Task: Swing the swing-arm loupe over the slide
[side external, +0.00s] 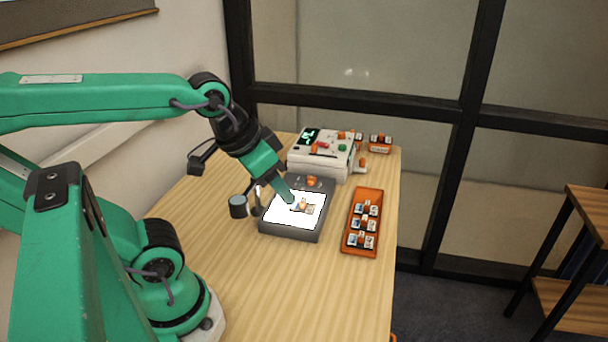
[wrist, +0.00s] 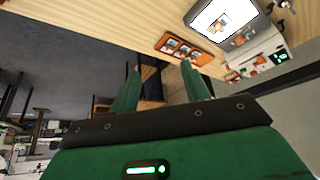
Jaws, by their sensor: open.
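The swing-arm loupe (side external: 238,206) is a short dark cylinder with a pale blue-grey top, just left of the lit light box in the side view. A small dark post (side external: 257,200) stands between them. The slide (side external: 311,209) lies on the glowing panel of the light box (side external: 290,236); it also shows in the wrist view (wrist: 218,25). My gripper (side external: 291,202) points down in front of the panel in the side view; its height above it is unclear. In the wrist view my gripper (wrist: 160,66) has its fingers apart with nothing between them. The loupe is not discernible there.
An orange tray (side external: 350,246) with several slides lies right of the light box. A white device (side external: 317,164) with coloured buttons stands behind it, with small orange-and-white items (side external: 380,143) at the back right. The front of the wooden table (side external: 290,295) is clear.

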